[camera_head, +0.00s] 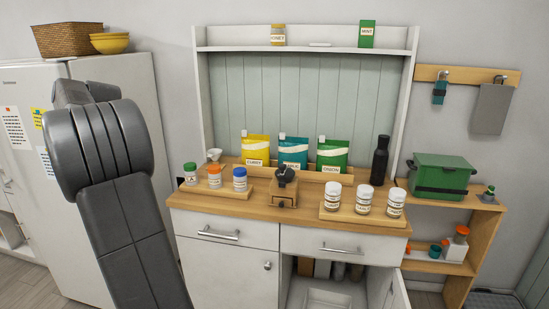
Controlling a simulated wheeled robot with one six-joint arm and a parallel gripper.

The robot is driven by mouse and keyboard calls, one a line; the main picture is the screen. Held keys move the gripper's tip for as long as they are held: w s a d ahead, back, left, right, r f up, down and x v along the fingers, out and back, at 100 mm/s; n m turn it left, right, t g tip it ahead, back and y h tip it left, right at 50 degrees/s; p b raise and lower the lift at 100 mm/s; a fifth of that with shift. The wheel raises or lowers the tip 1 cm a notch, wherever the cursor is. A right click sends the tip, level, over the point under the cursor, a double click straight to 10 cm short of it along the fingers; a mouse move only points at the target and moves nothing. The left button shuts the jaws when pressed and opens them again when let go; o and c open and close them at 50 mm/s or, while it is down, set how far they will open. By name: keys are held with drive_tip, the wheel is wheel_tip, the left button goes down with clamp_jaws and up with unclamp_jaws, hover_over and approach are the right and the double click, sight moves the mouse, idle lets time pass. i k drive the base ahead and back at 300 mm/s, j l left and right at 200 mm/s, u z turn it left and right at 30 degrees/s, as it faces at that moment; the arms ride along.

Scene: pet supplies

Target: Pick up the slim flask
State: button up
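A tall black bottle (379,164) with a narrow neck is the only slim flask shape I see. It stands upright at the right end of the wooden counter top (240,205), behind the white-lidded jars. Nothing touches it as far as I can tell. My arm's dark grey links fill the left side of the view, well away from the bottle. My gripper is out of view.
White-lidded jars (364,199) on a wooden tray stand in front of the bottle. Labelled pouches (332,155) are to its left, a grinder (285,180) farther left. A green box (441,176) sits on the right-hand shelf. A lower cabinet door (396,293) is open.

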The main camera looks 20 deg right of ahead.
sight(380, 160)
drive_tip(key=i+l+z, duration=0.15)
drive_tip(key=z, duration=0.3)
drive_tip(key=i+z, duration=0.7)
drive_tip(key=z, duration=0.25)
drive_tip(key=i+j+z, duration=0.1)
drive_tip(key=i+z, duration=0.15)
drive_tip(key=z, duration=0.25)
drive_tip(key=i+j+z, duration=0.1)
drive_tip(key=i+z, duration=0.25)
drive_tip(key=i+j+z, duration=0.35)
drive_tip(key=l, duration=0.1)
